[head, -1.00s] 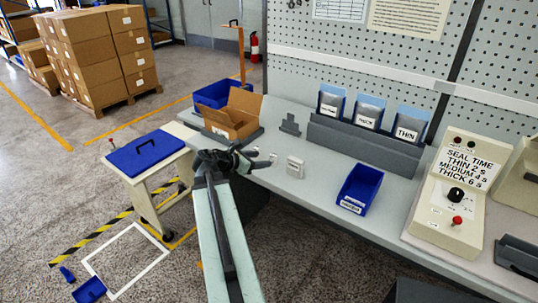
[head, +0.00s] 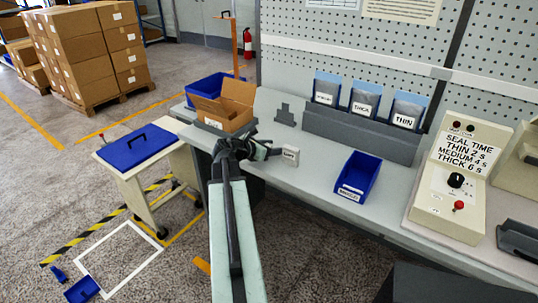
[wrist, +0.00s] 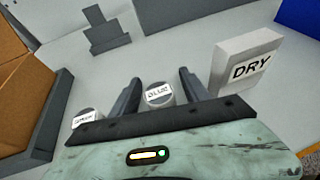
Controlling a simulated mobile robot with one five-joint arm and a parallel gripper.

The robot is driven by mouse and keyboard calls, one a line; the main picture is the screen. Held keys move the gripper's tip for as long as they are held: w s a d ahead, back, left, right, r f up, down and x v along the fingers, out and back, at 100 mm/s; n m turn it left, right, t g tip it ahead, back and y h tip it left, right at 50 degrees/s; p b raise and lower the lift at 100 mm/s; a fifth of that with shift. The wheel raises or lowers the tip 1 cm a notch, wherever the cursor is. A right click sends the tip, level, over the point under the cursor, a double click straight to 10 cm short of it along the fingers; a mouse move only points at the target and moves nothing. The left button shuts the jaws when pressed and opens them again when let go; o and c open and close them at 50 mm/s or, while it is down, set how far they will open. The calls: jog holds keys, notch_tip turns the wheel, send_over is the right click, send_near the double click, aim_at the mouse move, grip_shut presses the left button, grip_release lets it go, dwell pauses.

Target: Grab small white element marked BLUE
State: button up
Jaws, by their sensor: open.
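My gripper (wrist: 157,86) is open just above the bench, with one finger on each side of a small white round element (wrist: 158,97). Its label is blurred but looks like BLUE. I cannot tell whether a finger touches it. A second small element (wrist: 84,120) with an unreadable label is left of the left finger, partly hidden by the gripper body. In the head view my gripper (head: 250,149) is at the bench's front edge, and it mostly hides the elements there.
A white block marked DRY (wrist: 243,66) stands close to the right finger; it also shows in the head view (head: 291,156). An open cardboard box (head: 228,107) is behind left, near a dark grey stand (head: 286,115). A blue bin (head: 358,176) is further right.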

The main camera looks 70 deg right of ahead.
grip_shut()
jog(key=shift+r, duration=0.1)
notch_tip(320, 180, up, 10)
jog(key=p, duration=1)
